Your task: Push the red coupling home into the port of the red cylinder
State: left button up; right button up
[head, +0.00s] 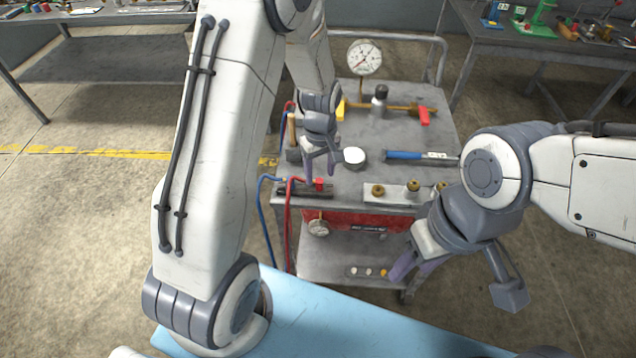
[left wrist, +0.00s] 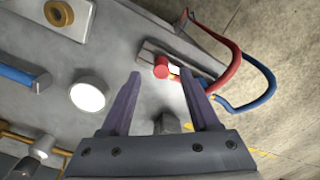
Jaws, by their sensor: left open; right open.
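The red coupling (head: 319,184) sits at a dark holder bar (head: 303,190) on the front left of the cart top. It also shows in the left wrist view (left wrist: 161,67), with a red hose (left wrist: 228,68) nearby. My left gripper (head: 318,176) is open just above and around the coupling's area in the head view; in the wrist view the coupling lies beyond the fingertips, apparently untouched. A red body (head: 385,220), apparently the red cylinder, lies below the cart's top edge, partly hidden. I cannot make out its port. My right gripper (head: 407,274) is open and empty at the cart's right front.
A blue hose (head: 262,205) hangs at the cart's left. A white round lid (head: 354,156), a blue-handled tool (head: 404,155) and a plate with brass fittings (head: 397,196) lie on top. A gauge (head: 364,57) stands at the back.

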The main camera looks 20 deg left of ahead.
aim_at(319, 180)
pick_arm(q)
notch_tip(319, 180, down, 4)
jog(key=shift+s+a+r, duration=0.1)
jog(key=shift+r, duration=0.05)
grip_shut()
jog(key=shift+r, duration=0.1)
dwell(0.3)
